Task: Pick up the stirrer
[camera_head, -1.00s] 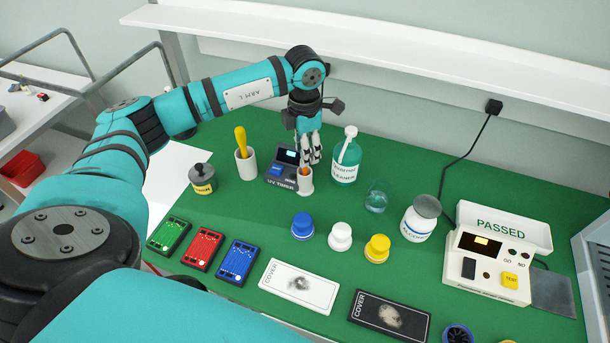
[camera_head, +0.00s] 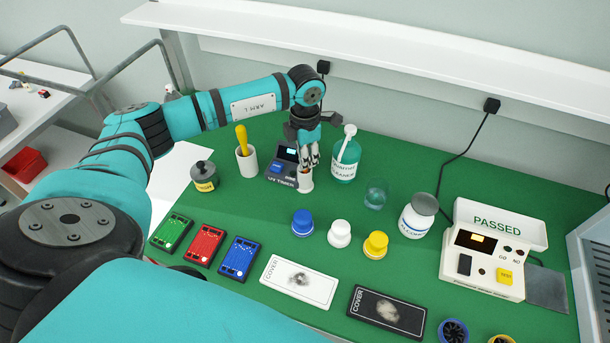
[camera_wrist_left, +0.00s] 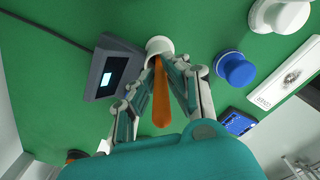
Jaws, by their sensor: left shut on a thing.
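The stirrer (camera_wrist_left: 161,98), an orange tapered stick, stands in a small white cup (camera_head: 305,180); the cup also shows in the wrist view (camera_wrist_left: 159,46). My left gripper (camera_head: 309,163) is above the cup, pointing down. In the wrist view its fingers (camera_wrist_left: 166,68) are shut on the stirrer near the cup's mouth. The stirrer's lower end is hidden in the cup, and in the head view the fingers cover most of it. My right gripper is not in view.
The UV timer (camera_head: 282,168) stands close left of the cup, and the cleaner bottle (camera_head: 345,160) close right. A white holder (camera_head: 247,165) with a yellow handle is further left. Blue, white and yellow caps (camera_head: 302,222) stand in front. Green mat shows between them.

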